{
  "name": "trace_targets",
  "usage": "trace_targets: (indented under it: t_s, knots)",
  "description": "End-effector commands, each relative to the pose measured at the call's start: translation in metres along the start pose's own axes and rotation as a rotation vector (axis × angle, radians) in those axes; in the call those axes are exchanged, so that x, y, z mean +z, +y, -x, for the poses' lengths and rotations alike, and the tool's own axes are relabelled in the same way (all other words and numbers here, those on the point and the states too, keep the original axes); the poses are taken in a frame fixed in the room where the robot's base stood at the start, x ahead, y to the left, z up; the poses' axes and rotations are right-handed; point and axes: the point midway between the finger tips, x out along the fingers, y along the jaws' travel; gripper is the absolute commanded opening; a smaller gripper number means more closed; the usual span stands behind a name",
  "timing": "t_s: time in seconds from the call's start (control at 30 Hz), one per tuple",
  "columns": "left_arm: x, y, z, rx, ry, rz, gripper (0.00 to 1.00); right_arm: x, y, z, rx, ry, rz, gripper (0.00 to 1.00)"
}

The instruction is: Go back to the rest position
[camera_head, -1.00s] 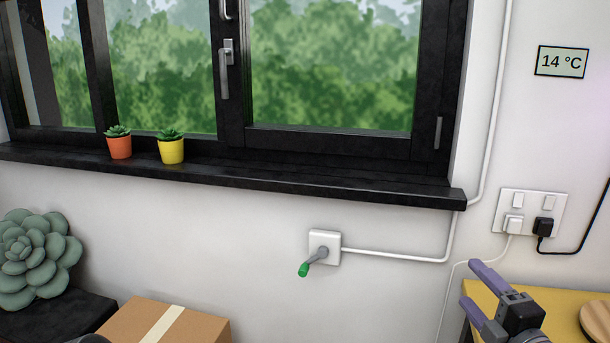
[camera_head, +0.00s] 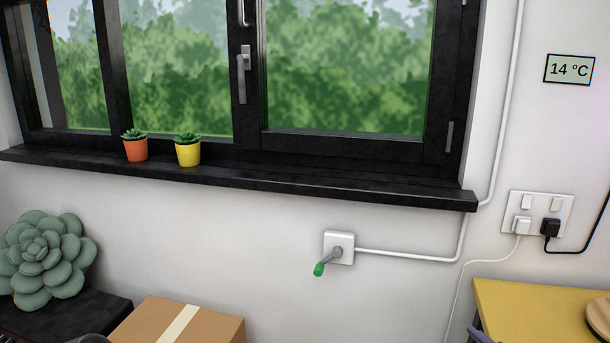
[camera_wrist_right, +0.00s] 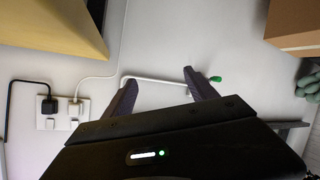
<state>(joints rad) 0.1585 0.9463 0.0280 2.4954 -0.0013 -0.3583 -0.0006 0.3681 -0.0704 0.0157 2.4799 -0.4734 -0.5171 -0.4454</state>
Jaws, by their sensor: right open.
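My right gripper (camera_wrist_right: 162,80) shows in the right wrist view with its two purple fingers spread apart and nothing between them. In the head view only a small purple piece of it shows at the bottom edge, in front of the yellow table. The wall crank (camera_head: 338,248), a white plate with a grey arm and green handle, is apart from the gripper; the handle points down and left. Its green end also shows beyond the fingertips in the right wrist view (camera_wrist_right: 215,78). My left gripper is not in view.
A cardboard box (camera_head: 160,322) and a big succulent (camera_head: 45,258) stand at the lower left. A yellow table (camera_head: 545,305) is at the lower right, below a socket plate (camera_head: 537,211) with plugged cables. Two small pots (camera_head: 188,154) stand on the dark sill (camera_head: 330,192).

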Motion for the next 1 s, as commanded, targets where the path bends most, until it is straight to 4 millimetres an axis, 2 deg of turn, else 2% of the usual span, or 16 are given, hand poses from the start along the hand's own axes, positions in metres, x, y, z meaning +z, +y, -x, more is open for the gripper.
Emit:
trace_targets:
  t_s: [0.03, 0.13, 0.23, 0.33, 0.4, 0.5, 0.6, 0.7, 0.77, 1.0]
  knots:
    - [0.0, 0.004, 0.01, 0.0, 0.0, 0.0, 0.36, 0.015, -0.021, -0.007, -0.047, -0.063, -0.105, 0.66]
    - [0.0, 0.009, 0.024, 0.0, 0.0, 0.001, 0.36, 0.056, -0.072, -0.016, -0.128, -0.22, -0.337, 0.66]
    - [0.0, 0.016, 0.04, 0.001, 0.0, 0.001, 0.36, 0.1, -0.137, -0.01, -0.202, -0.423, -0.558, 0.66]
    - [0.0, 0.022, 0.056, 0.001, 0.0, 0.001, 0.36, 0.141, -0.205, 0.014, -0.259, -0.639, -0.715, 0.66]
    - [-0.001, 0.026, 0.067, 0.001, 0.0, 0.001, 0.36, 0.166, -0.248, 0.04, -0.293, -0.781, -0.775, 0.66]
    - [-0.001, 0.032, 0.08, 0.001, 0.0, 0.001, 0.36, 0.191, -0.298, 0.079, -0.346, -0.94, -0.788, 0.66]
    - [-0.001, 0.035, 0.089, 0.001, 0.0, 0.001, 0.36, 0.205, -0.331, 0.112, -0.4, -1.037, -0.765, 0.66]
    - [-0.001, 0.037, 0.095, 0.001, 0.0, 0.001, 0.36, 0.212, -0.348, 0.132, -0.436, -1.087, -0.743, 0.66]
    - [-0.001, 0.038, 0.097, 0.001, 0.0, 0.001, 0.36, 0.213, -0.352, 0.138, -0.447, -1.1, -0.735, 0.66]
    - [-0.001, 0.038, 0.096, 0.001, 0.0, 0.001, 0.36, 0.213, -0.353, 0.137, -0.449, -1.095, -0.731, 0.66]
